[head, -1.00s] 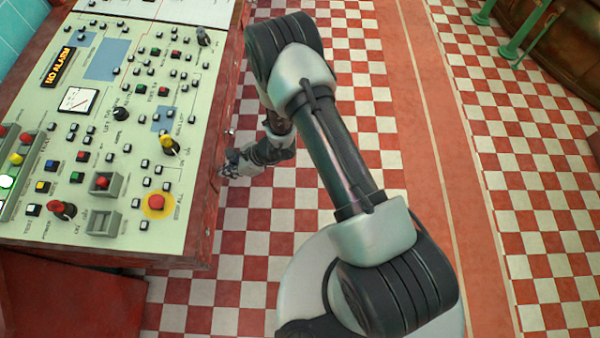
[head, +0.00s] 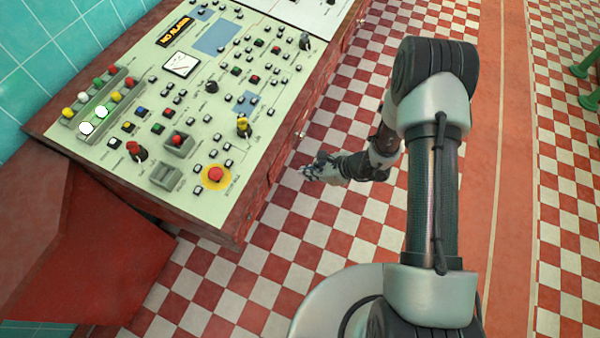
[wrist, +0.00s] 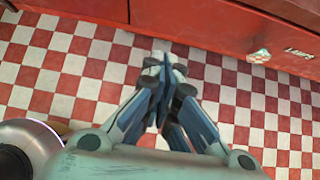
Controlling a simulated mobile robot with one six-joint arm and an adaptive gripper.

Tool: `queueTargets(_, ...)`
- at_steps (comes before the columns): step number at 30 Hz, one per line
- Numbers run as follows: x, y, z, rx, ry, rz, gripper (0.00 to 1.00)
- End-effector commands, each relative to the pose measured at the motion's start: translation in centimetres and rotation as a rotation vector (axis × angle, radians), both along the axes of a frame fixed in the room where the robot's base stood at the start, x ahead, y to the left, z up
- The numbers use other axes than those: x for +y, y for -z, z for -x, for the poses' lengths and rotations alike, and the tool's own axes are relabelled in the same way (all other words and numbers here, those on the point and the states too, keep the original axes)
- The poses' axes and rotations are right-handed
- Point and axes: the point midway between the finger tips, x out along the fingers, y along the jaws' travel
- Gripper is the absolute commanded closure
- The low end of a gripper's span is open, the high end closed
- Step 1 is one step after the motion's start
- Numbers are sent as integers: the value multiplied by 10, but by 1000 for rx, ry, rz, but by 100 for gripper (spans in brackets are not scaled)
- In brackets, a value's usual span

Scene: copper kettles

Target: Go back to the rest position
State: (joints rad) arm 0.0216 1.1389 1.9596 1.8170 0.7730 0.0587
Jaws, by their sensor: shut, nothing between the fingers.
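My gripper (head: 310,172) is beside the right side of the control desk, over the checkered floor, in the head view. In the wrist view my gripper (wrist: 162,68) has its fingers together with nothing between them. The control desk (head: 205,120) has a pale green top with buttons, knobs and a lit "NO ALARM" sign. My gripper is apart from the desk's top.
The red side of the desk (wrist: 190,18) shows at the top of the wrist view, with a small knob (wrist: 259,56). Red and white checkered floor (head: 255,290) is clear around. Green posts (head: 588,85) stand at the far right.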

Motion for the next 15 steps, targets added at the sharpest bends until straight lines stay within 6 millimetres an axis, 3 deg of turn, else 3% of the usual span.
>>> queueTargets(1,-9,-11,2,1,5,0,100)
queueTargets(6,-25,-27,8,2,1,1,100)
queueTargets(15,-33,-34,12,2,-1,0,100)
